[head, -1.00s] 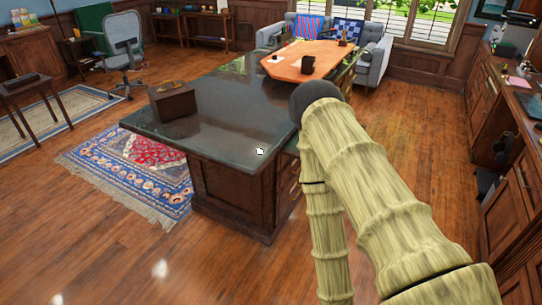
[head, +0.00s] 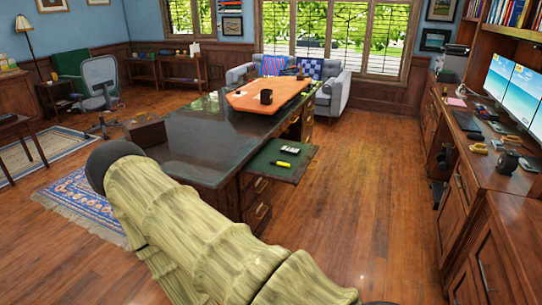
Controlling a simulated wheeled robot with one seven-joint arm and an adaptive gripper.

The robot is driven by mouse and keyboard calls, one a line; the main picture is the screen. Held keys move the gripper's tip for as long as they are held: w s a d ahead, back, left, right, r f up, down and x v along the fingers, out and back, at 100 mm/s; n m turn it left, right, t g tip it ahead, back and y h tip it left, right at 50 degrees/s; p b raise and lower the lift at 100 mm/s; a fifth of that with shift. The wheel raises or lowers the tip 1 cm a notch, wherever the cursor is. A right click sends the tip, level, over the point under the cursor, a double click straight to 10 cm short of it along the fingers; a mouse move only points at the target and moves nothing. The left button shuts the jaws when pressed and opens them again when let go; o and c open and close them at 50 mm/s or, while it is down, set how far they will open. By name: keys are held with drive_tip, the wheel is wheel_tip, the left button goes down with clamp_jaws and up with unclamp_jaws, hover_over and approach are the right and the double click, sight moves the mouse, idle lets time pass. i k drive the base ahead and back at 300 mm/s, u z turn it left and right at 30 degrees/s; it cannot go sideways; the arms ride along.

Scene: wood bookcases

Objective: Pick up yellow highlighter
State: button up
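A yellow highlighter (head: 281,164) lies on a green-topped pull-out leaf (head: 262,172) at the right side of the dark desk. A small dark device with a light face (head: 289,150) lies just behind it on the same leaf. My arm crosses the lower left and middle of the head view, in front of the desk's near end. My gripper is not in view, so its state does not show.
The dark desk (head: 205,126) carries a wooden box (head: 145,130), an orange board (head: 262,94) and a dark mug (head: 266,97). A long wooden cabinet (head: 462,190) with monitors lines the right wall. Open wood floor (head: 345,190) lies between desk and cabinet.

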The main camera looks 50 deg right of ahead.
sight(276, 163)
drive_tip(key=u, duration=0.05)
drive_tip(key=i, duration=1.4)
drive_tip(key=z, duration=0.65)
drive_tip(key=i, duration=1.15)
drive_tip(key=z, duration=0.95)
